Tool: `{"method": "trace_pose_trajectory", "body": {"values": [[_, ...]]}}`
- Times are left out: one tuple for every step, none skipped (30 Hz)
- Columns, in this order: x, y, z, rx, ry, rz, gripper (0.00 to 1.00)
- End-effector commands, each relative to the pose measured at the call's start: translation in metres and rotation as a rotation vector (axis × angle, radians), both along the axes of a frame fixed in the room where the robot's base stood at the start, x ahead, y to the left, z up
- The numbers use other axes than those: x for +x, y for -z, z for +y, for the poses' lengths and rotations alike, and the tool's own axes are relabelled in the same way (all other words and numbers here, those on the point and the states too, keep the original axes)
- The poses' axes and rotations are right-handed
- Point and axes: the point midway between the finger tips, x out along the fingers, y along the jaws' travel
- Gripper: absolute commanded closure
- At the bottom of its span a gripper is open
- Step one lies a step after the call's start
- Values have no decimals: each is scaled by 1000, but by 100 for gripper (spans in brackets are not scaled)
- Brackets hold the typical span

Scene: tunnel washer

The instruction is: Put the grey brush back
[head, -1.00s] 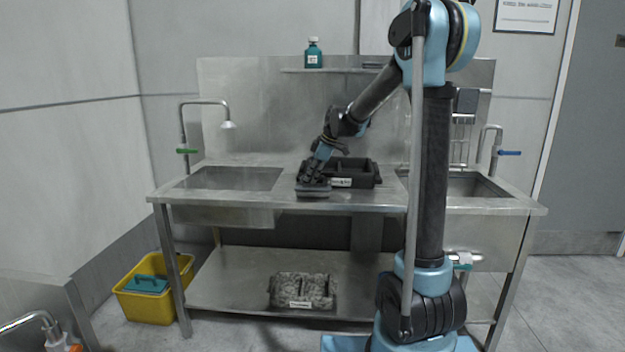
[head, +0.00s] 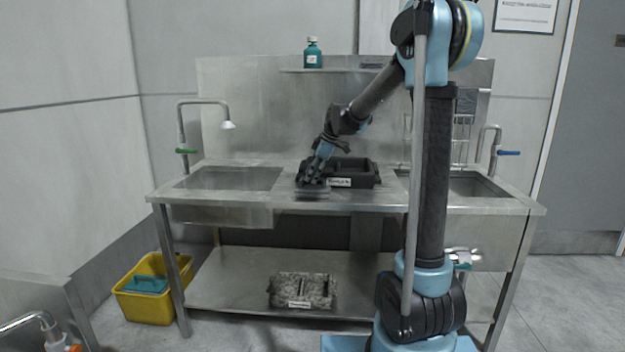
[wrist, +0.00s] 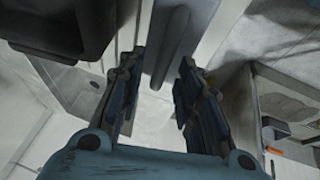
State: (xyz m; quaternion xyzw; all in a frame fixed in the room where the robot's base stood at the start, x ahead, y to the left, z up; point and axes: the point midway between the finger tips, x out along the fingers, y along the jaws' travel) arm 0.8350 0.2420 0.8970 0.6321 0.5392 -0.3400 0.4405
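The grey brush (head: 312,194) lies on the steel counter, just left of and in front of the black divided tray (head: 362,181). In the wrist view, its long grey handle (wrist: 170,48) shows between the fingertips, with gaps visible on both sides. My gripper (head: 313,180) is right above the brush, pointing down, and hides part of it. In the wrist view, my gripper (wrist: 160,72) has its two fingers apart. The black tray (wrist: 95,40) fills the upper left there. I cannot tell whether a finger touches the brush.
A sink basin (head: 232,179) lies left of the brush, and another is at the right. A teal bottle (head: 313,53) stands on the wall shelf. A speckled bin (head: 302,290) sits on the lower shelf. A yellow tub (head: 150,308) stands on the floor at left.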

Motion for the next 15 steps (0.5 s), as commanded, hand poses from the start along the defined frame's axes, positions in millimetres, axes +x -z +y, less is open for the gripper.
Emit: {"method": "trace_pose_trajectory", "body": {"values": [[-2, -7, -3, 0, 1, 0, 68], [-3, -12, -5, 0, 1, 0, 68], [-5, -19, -8, 0, 1, 0, 68], [-5, -24, -10, 0, 2, 1, 68], [-6, -30, -13, 0, 2, 0, 68], [-8, -37, -16, -1, 2, 0, 68], [-9, -43, -18, -1, 2, 0, 68], [-10, -48, -21, -1, 2, 0, 68], [-11, -55, -23, -1, 1, -1, 68], [-13, -60, -25, -1, 1, 0, 68], [-14, -64, -27, 0, 1, 0, 68], [-15, -70, -29, 0, 1, 0, 68], [-16, -74, -31, 0, 1, 0, 68], [-16, -78, -33, 0, 1, 0, 68], [-17, -82, -35, 0, 2, 1, 68]]}}
